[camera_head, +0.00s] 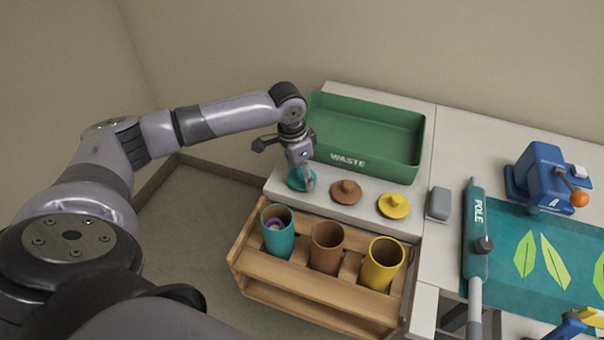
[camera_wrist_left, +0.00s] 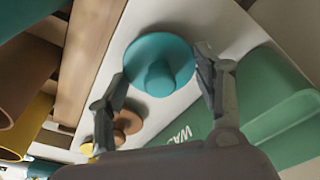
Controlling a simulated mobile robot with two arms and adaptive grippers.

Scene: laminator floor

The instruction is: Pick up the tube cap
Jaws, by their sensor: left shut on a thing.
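The teal tube cap (camera_head: 296,181) is a round disc with a knob, at the left end of the white table. My left gripper (camera_head: 307,181) points down at it. In the left wrist view the left gripper (camera_wrist_left: 164,78) has one finger at each side of the teal cap (camera_wrist_left: 160,62) and is shut on it. Whether the cap is clear of the table cannot be told. A brown cap (camera_head: 346,190) and a yellow cap (camera_head: 394,205) lie to its right. My right gripper is not in view.
A wooden rack (camera_head: 310,290) in front holds a teal tube (camera_head: 278,243) with something inside, a brown tube (camera_head: 326,255) and a yellow tube (camera_head: 377,275). A green waste bin (camera_head: 385,160) stands behind the caps. A grey block (camera_head: 438,204) and pole (camera_head: 475,235) are right.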

